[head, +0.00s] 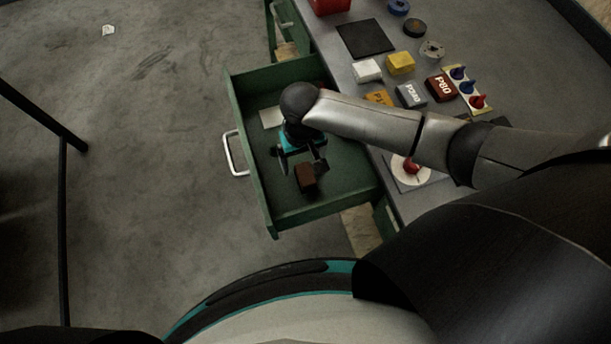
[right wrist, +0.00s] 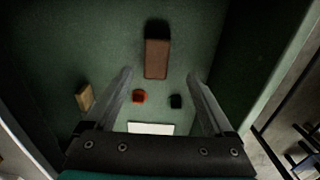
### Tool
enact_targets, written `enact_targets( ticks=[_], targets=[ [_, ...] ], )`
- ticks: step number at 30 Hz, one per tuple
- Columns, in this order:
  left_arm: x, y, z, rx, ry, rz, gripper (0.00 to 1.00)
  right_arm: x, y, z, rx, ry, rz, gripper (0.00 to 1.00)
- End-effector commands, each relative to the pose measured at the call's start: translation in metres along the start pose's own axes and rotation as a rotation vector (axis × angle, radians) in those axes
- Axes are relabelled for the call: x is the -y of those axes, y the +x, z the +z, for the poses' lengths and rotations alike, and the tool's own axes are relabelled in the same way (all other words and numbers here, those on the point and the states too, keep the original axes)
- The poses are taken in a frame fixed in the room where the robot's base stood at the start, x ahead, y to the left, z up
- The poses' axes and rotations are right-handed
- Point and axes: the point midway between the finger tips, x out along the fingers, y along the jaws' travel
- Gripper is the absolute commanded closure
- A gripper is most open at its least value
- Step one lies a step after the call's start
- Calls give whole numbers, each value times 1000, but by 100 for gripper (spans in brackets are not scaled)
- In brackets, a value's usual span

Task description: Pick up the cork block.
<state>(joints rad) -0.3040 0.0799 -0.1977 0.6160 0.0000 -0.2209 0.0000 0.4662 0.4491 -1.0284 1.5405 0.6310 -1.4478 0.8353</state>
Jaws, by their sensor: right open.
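A brown block (head: 306,178), which looks like the cork block, lies on the floor of the open green drawer (head: 339,199). In the right wrist view the brown block (right wrist: 157,57) is long, with a dark end at the top. A tan block (right wrist: 84,97) lies to the left in that view, by the drawer wall. My right gripper (head: 302,164) is open and empty, pointing down into the drawer over the brown block. In the right wrist view the block lies ahead of and between its fingertips (right wrist: 160,76), apart from both. My left gripper is out of view.
A small red item (right wrist: 139,97), a small black item (right wrist: 175,101) and a white pad (right wrist: 151,128) also lie in the drawer. Drawer walls stand around the gripper. The grey worktop (head: 345,85) beside it holds a black mat (head: 365,39) and several blocks.

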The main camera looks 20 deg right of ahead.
Motion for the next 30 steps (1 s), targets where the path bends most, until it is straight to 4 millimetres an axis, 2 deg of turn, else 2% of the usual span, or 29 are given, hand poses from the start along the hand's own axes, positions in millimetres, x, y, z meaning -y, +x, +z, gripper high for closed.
enact_targets(
  ticks=[5, 12, 22, 30],
  targets=[
    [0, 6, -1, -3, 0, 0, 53, -2, 14, 0, 0, 1, 1, 12],
    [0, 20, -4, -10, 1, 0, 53, -6, 49, 1, 0, 0, 0, 12],
    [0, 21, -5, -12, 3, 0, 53, -6, 54, 1, -2, 0, -1, 12],
    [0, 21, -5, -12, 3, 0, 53, -6, 54, 2, -1, -1, -1, 43]
  ],
)
